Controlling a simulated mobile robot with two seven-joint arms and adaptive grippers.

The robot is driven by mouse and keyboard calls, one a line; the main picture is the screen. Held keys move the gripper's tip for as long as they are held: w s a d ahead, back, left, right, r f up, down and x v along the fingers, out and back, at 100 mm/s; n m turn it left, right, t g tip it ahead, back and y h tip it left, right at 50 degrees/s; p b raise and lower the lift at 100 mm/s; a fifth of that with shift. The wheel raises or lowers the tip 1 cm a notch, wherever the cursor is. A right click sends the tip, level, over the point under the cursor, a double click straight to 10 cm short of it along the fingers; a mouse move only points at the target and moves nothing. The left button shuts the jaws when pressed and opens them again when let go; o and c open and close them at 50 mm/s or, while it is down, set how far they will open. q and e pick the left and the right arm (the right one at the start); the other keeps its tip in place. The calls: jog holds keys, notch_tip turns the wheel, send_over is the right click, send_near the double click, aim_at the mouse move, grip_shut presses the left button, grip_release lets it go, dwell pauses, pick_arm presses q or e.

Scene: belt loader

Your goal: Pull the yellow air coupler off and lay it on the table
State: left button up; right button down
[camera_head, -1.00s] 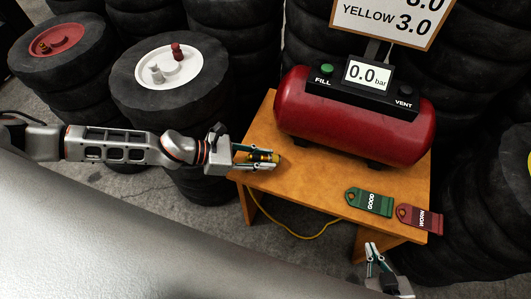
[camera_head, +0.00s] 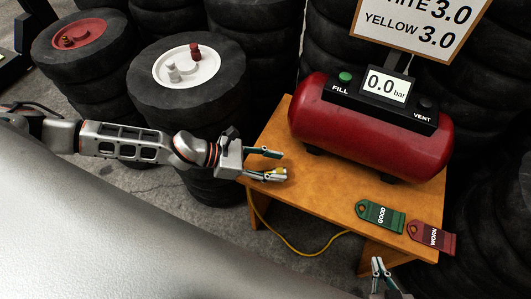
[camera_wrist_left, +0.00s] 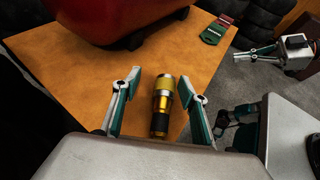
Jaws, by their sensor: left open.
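The yellow air coupler (camera_wrist_left: 161,104), a short yellow cylinder with a dark grip and metal bands, lies on the wooden table (camera_wrist_left: 70,75) near its edge in the left wrist view. My left gripper (camera_wrist_left: 161,77) is open, with one finger on each side of it and visible gaps to both. In the head view my left gripper (camera_head: 281,164) is over the table's left corner; only a small yellow part of the coupler (camera_head: 281,171) shows by the lower finger. My right gripper (camera_head: 381,261) is at the lower right, apart from the table; its opening is unclear.
A red air tank (camera_head: 365,135) with a 0.0 bar display (camera_head: 387,86) stands on the table. Green GOOD (camera_head: 381,215) and red WORN (camera_head: 431,237) tags lie at the right. A yellow hose (camera_head: 300,250) hangs below. The white-rimmed wheel (camera_head: 205,75) tops a tyre stack.

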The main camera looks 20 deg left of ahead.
pick_arm(q)
jog(key=v, duration=1.1)
jog(key=shift+s+a+r, duration=0.15)
jog(key=shift+a+r, duration=0.05)
jog(key=shift+a, duration=0.1)
